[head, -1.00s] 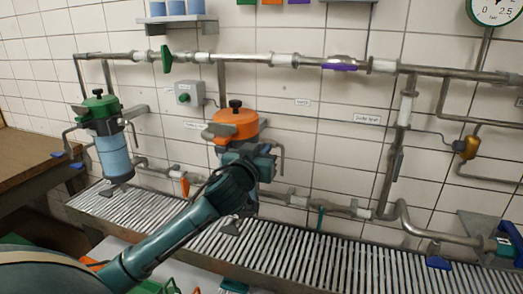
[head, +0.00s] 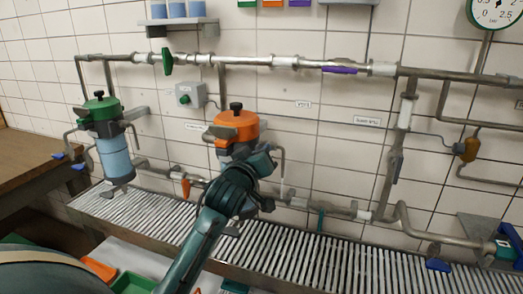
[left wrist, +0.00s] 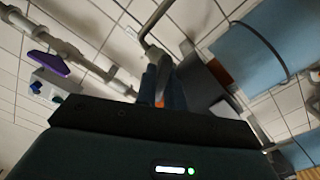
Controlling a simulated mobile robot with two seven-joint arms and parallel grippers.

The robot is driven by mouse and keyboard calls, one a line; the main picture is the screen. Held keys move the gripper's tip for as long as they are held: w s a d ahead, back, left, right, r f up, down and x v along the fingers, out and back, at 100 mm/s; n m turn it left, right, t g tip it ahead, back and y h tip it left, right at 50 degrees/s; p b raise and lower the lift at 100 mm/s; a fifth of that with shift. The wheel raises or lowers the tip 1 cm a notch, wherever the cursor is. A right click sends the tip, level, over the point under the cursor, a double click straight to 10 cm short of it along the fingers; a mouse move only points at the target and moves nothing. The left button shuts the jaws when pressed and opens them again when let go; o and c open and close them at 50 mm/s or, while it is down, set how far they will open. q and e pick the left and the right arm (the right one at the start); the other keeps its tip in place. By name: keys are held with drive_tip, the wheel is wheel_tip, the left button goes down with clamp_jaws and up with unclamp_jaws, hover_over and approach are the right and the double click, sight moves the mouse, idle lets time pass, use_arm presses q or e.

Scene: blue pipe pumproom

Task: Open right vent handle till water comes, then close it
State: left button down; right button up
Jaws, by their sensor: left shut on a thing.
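The right filter housing has an orange lid (head: 236,127) with a black knob on top, in the middle of the head view. My left gripper (head: 266,167) is at the right side of this housing, just below the lid, and my arm hides most of its body. In the left wrist view, my left gripper (left wrist: 162,88) is shut on a small part with orange showing between the fingers, likely the vent handle (left wrist: 160,97). A bent vent pipe (head: 282,153) points down beside the gripper. A thin pale streak shows below its end, perhaps water. My right gripper is out of view.
A slatted drain grate (head: 330,256) runs under the pipes. A green-lidded filter housing (head: 113,155) stands at the left. A purple-handled valve (head: 341,69) is on the upper pipe, and a pressure gauge (head: 496,10) hangs at the upper right.

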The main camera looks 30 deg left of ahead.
use_arm(q)
drive_tip(key=shift+n+p, duration=0.45)
drive_tip(key=shift+n, duration=0.55)
drive_tip(key=c, duration=1.5)
unclamp_jaws()
drive_tip(key=b+v, duration=0.2)
drive_tip(key=v, duration=1.1)
drive_tip(key=shift+s+a, duration=0.1)
